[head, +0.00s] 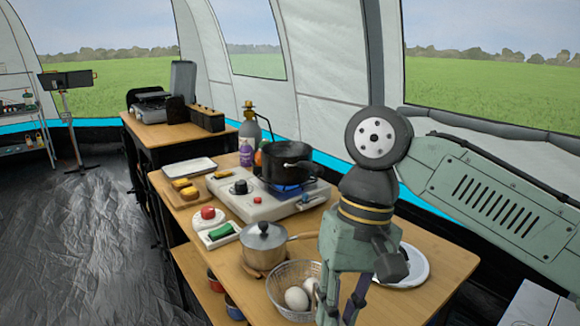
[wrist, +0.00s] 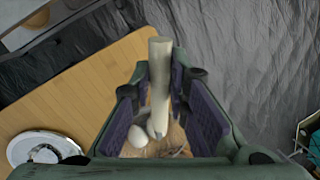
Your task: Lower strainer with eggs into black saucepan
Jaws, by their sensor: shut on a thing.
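The wire strainer (head: 276,287) is at the bottom of the head view, near the front edge of the table. White eggs (head: 297,298) lie in it. My gripper (head: 343,303) is just right of the strainer and shut on its handle. In the wrist view, the pale handle (wrist: 160,75) stands between the purple finger pads of my gripper (wrist: 163,110), with an egg (wrist: 125,141) below. The black saucepan (head: 286,166) sits on the lit burner, farther back and apart from the strainer. Its inside is mostly hidden. Whether the strainer touches the table is unclear.
A lidded steel pot (head: 263,245) stands between the strainer and the stove (head: 258,203). A blue flame shows under the saucepan. A white plate (head: 415,268) lies right of my gripper. Bottles (head: 247,145), trays and food crowd the table's left and back.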

